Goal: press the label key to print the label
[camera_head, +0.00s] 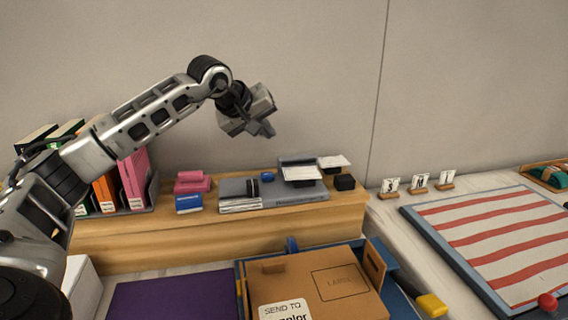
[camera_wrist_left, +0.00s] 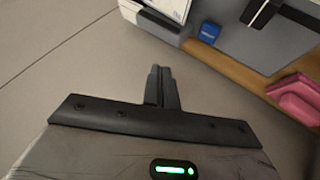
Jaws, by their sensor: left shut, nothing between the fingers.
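A low grey unit (camera_head: 235,188) lies on the wooden shelf at the back, with a small black part on top. A small blue block (camera_head: 267,177) sits at it; the wrist view also shows a blue block (camera_wrist_left: 209,31). I cannot tell for sure which part is the label key. My left gripper (camera_head: 267,131) is shut and empty, in the air above and behind the unit. Its closed fingertips (camera_wrist_left: 160,76) show against the wall in the left wrist view, apart from everything. My right gripper is not in view.
The wooden shelf (camera_head: 150,240) also holds pink blocks (camera_head: 192,183), a blue box (camera_head: 189,204), binders and a black block (camera_head: 345,182). A striped board (camera_head: 500,235) lies at right. The wall is behind.

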